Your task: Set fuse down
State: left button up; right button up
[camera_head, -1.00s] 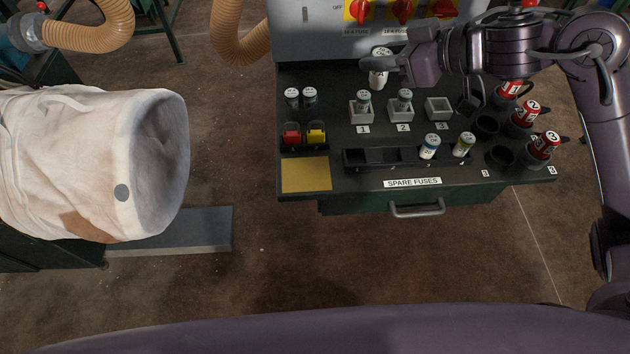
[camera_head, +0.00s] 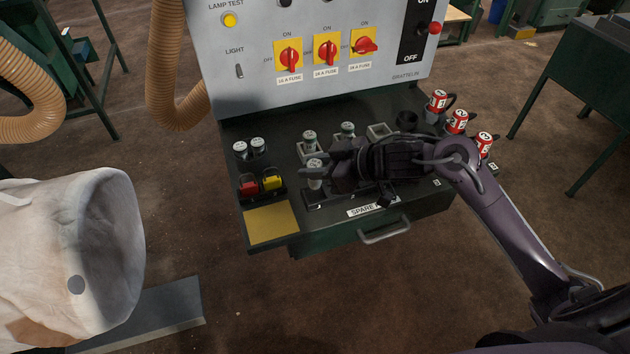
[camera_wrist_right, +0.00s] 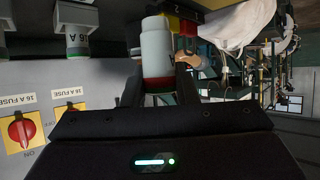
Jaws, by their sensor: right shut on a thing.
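My right gripper (camera_head: 328,168) is shut on a white cylindrical fuse (camera_head: 314,172), held roughly upright over the left part of the black spare-fuse tray (camera_head: 313,205). The right wrist view shows the fuse (camera_wrist_right: 157,48) between the fingers, with a red band near its gripped end. Whether its bottom touches the tray cannot be told. My gripper and forearm hide most of the tray and the spare fuses seen there earlier. My left gripper is not in view.

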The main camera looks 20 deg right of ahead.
aim_at(315, 182)
jog(key=shift+f, duration=2.3)
jog(key=shift+f, duration=0.15)
jog(key=o, duration=1)
jog(key=shift+s+d+r, duration=0.1)
jog(key=shift+d+r, duration=0.05)
jog(key=shift+r, duration=0.05)
jog(key=v, duration=1.1)
jog(key=shift+s+d+r+b, duration=0.2)
jog(key=shift+s+r+b, duration=0.05)
jog(key=shift+b, duration=0.15)
